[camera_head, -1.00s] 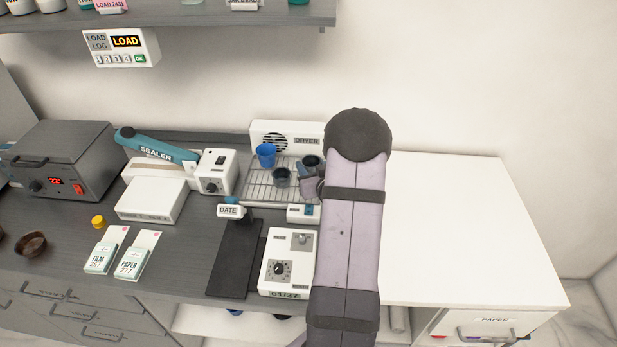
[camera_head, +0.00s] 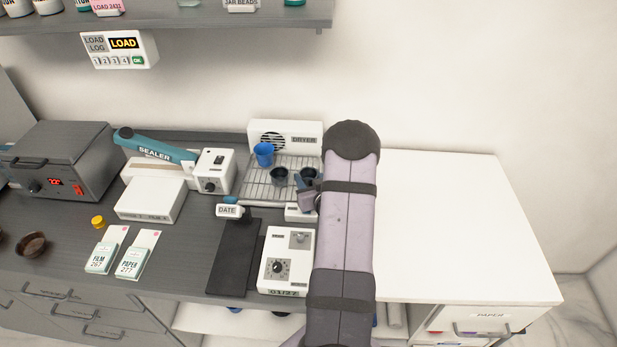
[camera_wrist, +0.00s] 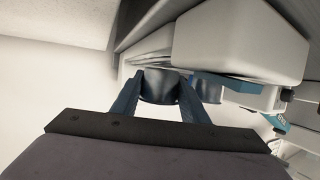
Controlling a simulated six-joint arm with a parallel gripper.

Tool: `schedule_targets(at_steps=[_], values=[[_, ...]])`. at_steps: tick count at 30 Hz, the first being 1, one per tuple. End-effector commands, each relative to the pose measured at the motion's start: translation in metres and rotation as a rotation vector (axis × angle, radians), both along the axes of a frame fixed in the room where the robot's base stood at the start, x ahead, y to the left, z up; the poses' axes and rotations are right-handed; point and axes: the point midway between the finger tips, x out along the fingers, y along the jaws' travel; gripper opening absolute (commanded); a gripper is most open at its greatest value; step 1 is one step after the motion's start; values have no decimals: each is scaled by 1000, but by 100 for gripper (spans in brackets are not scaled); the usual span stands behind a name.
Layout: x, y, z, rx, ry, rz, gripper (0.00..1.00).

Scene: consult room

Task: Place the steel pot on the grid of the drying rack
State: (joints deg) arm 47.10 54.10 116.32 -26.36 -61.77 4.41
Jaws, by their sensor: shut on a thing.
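The drying rack (camera_head: 250,190), with its wire grid and a white back panel marked DRYER, stands at the back of the counter. My gripper (camera_head: 306,186) is over the rack's right front part, partly covered by my arm. It is shut on a dark pot (camera_head: 308,174), which I take for the steel pot. The same pot (camera_wrist: 160,86) shows upright between the two fingers in the wrist view. I cannot tell whether its base touches the grid. A second dark pot (camera_head: 279,176) stands on the grid just left of it. A blue cup (camera_head: 264,152) stands on the grid's back left.
A sealer (camera_head: 150,195) with a teal arm stands left of the rack. A DATE stamp (camera_head: 229,211), a black mat (camera_head: 235,258) and a white dial box (camera_head: 287,262) lie in front. The white worktop (camera_head: 450,220) on the right is bare.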

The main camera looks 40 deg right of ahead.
Motion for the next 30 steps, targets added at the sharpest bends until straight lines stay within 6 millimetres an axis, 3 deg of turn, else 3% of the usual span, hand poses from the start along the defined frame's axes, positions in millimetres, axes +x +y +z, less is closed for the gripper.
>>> schedule_targets(at_steps=[9,10,12,26,30], values=[[0,0,-5,0,-1,0,18],[0,0,-4,0,0,0,45],[0,0,-3,0,0,0,59],[0,0,3,0,0,0,59],[-12,4,4,0,0,0,59]])
